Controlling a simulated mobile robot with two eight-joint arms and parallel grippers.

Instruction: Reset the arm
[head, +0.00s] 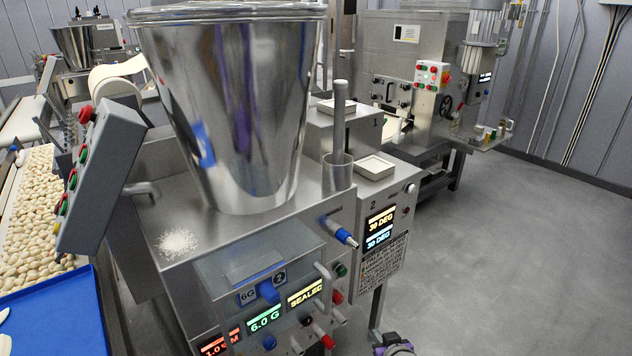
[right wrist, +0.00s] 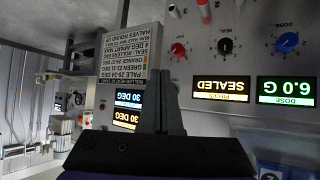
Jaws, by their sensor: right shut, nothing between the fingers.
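My right gripper (right wrist: 160,82) is shut and empty in the right wrist view, its fingers in front of the machine's control face. In the head view only a grey and purple part of my right arm's end (head: 393,346) shows at the bottom edge, low in front of the steel filling machine (head: 170,228). My left gripper is not in view. The right wrist picture is upside down; it shows the SEALED display (right wrist: 221,88) and the 6.0 G display (right wrist: 286,90) beside the fingers.
A large steel hopper (head: 235,110) stands on the machine, with spilled white grains (head: 178,242) beside it. A tilted button panel (head: 97,178), a blue tray (head: 55,318) and a pasta-covered conveyor are at left. The grey floor (head: 510,250) at right is clear.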

